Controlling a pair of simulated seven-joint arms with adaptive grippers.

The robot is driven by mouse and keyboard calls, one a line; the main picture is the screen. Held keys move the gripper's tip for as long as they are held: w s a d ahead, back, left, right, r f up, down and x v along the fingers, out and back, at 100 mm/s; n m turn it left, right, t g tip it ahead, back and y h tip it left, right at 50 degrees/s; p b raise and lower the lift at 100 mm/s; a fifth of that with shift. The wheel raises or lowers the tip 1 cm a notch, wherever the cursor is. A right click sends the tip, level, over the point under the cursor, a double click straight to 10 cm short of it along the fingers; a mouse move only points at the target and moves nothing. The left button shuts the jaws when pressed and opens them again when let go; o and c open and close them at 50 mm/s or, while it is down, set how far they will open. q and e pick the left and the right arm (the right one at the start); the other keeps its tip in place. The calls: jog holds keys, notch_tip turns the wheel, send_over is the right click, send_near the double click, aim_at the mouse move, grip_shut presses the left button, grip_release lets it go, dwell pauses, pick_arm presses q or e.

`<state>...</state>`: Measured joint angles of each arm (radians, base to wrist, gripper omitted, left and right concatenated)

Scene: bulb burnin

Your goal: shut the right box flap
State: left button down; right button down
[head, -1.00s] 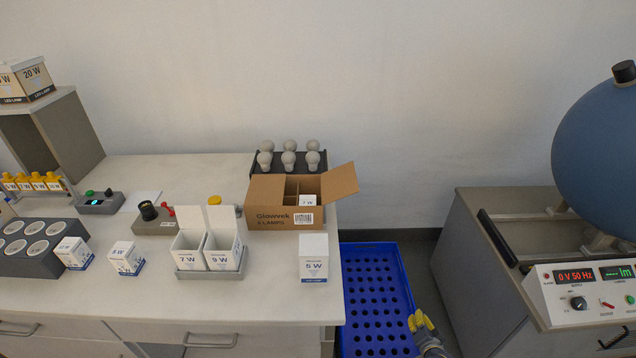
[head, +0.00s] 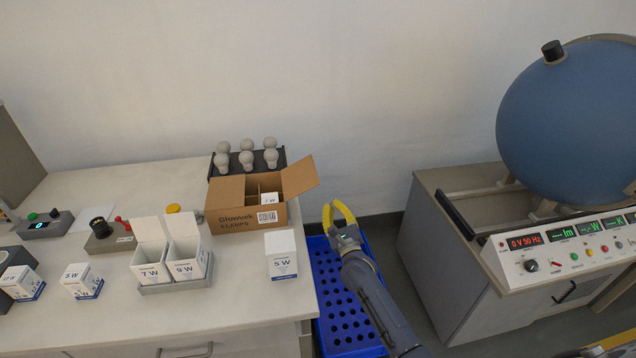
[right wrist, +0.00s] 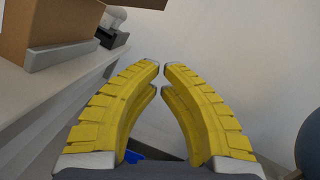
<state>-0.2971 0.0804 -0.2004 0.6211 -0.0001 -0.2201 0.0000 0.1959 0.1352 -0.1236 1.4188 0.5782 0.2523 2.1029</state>
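The brown cardboard box (head: 238,217) stands at the right end of the worktop. Its right flap (head: 300,176) stands open, slanting up and outward to the right. A small white 7 W carton shows inside the box, next to cardboard dividers. My right gripper (head: 333,205) is to the right of the box, past the table edge and below the flap, apart from both. Its yellow fingers curve together with their tips almost meeting and nothing between them; they show close in the right wrist view (right wrist: 162,68). Part of the box is at upper left there (right wrist: 55,25). My left gripper is out of view.
A blue perforated crate (head: 345,305) is on the floor below my right arm. A white 5 W carton (head: 281,262) stands in front of the box, and a dark rack of bulbs (head: 193,165) is behind it. A grey cabinet (head: 440,255) stands to the right.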

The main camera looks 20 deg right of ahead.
aim_at(299, 176)
jog(key=w+a+r, duration=0.1)
jog(key=w+r, duration=0.4)
jog(key=w, duration=0.5)
jog(key=shift+a+r, duration=0.35)
jog(key=shift+a, duration=0.05)
jog(key=shift+s+d+r, duration=0.1)
jog(key=shift+r, duration=0.05)
